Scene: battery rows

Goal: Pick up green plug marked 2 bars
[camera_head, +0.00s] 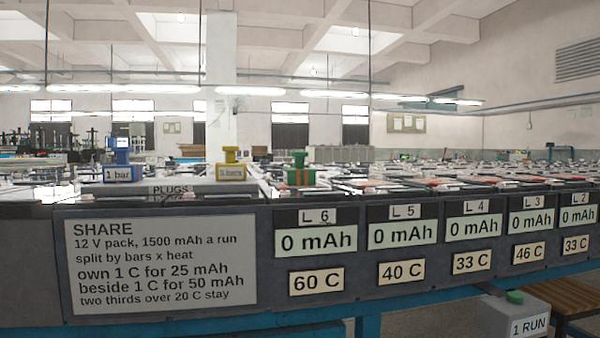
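A green plug (300,172) with brownish bands stands upright at the top edge of the battery bench, behind the L 6 panel. Its mark is too small to read. A blue plug (122,152) marked 1 bar stands at the left on the grey shelf labelled PLUGS (205,188). A yellow plug (231,157) stands at the right part of that shelf; its label is blurred and seems to read 3 bars. My gripper is not in view.
Panels L 6 to L 2 each show 0 mAh, with 60 C, 40 C, 33 C, 46 C and 33 C below. A SHARE sign (160,262) hangs at the left. A 1 RUN box (513,318) with a green button (514,297) stands lower right. Battery rows extend behind.

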